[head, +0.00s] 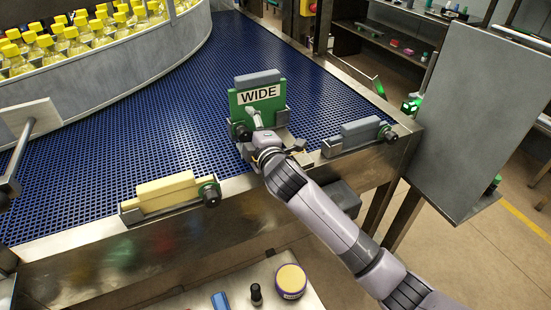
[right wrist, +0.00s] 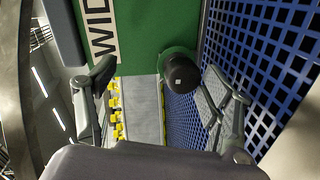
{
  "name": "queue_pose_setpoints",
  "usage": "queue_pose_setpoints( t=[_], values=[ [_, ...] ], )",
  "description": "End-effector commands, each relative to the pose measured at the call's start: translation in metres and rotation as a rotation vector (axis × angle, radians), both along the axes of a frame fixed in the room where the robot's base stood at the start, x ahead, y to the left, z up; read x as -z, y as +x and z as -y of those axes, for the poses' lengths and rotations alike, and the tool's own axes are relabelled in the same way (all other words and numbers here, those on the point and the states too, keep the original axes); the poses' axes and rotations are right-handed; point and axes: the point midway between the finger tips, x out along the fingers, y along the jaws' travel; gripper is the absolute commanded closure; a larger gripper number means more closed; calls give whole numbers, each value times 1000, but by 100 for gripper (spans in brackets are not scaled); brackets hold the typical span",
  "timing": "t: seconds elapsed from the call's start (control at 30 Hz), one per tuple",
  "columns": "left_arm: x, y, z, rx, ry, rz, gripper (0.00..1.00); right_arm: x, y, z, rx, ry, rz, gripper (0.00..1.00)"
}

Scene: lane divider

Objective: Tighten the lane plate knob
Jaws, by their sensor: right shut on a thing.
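The green lane plate (head: 273,104) with a white WIDE label stands upright on the blue conveyor, held in a grey bracket near the belt's front edge. In the right wrist view its green face (right wrist: 160,25) fills the top. The black knob (right wrist: 181,74) on the plate shows between my right gripper's fingers (right wrist: 158,92), nearer the right-hand finger. My left gripper is out of view.
A cream guide block (head: 166,191) and a grey guide block (head: 361,132) sit along the conveyor edge on either side. Yellow-capped bottles (head: 72,40) stand at the back left. A grey panel (head: 470,110) rises at the right. A round tin (head: 291,281) lies below.

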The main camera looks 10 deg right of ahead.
Motion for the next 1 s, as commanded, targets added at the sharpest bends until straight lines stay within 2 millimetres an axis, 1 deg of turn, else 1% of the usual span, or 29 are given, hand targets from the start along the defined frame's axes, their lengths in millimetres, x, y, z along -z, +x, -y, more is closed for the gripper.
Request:
queue_pose_setpoints(
  t=[0.03, 0.2, 0.43, 0.67, 1.0],
  values=[
    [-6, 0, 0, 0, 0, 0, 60, -31, -2, 2, -4, 15, 55, 48],
    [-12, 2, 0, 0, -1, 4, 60, -27, -14, 5, -4, 12, 47, 49],
    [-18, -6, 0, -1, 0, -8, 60, -23, -30, 10, -5, 11, 41, 49],
    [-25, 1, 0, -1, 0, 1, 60, -21, -45, 15, -5, 10, 37, 49],
    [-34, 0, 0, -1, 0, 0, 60, -20, -68, 23, -4, 9, 35, 49]
  ],
)
